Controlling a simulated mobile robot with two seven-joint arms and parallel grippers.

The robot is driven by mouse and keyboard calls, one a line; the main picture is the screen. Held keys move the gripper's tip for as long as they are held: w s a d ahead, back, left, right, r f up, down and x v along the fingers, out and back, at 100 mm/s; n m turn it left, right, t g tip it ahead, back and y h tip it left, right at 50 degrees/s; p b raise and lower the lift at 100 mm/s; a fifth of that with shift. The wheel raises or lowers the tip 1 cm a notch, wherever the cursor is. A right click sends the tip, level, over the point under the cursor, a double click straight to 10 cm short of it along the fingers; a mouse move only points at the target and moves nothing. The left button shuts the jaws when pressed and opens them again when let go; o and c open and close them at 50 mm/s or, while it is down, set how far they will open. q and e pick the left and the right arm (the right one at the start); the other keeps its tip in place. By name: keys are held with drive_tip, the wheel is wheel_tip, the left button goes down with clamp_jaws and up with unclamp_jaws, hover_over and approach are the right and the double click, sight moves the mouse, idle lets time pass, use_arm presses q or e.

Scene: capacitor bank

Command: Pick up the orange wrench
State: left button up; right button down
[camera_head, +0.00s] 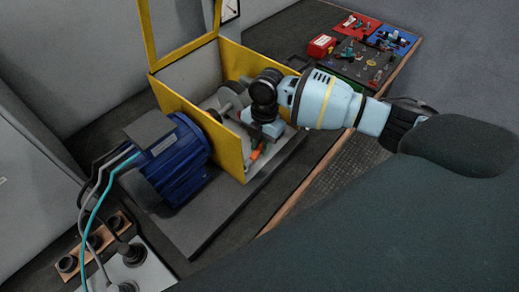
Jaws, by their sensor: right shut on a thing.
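The orange wrench (258,153) shows only as a small orange piece at the near right edge of the yellow open-topped frame. My right gripper (262,139) reaches in from the right and points down over that edge. It is shut on the orange wrench, and the gripper and the yellow wall hide most of the wrench. My left gripper is out of view.
The yellow guard frame (228,150) surrounds a grey shaft and discs, close beside my gripper. A blue motor (178,160) with cables stands to its left. A dark tray (352,70) with small parts, and red and blue trays, lie at the back right.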

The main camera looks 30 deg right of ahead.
sight(258, 150)
drive_tip(key=shift+r, duration=0.15)
drive_tip(key=shift+r, duration=0.6)
wheel_tip(258, 150, up, 2)
drive_tip(key=shift+r, duration=0.2)
drive_tip(key=s+d, duration=0.1)
drive_tip(key=s, duration=0.4)
drive_tip(key=s+d, duration=0.2)
drive_tip(key=s, duration=0.3)
drive_tip(key=s+d, duration=0.2)
drive_tip(key=s, duration=0.3)
drive_tip(key=shift+s+d+f+p, duration=0.2)
drive_tip(key=shift+s+d+p, duration=0.05)
drive_tip(key=shift+p, duration=0.15)
drive_tip(key=shift+s+d, duration=0.2)
drive_tip(key=shift+s, duration=0.55)
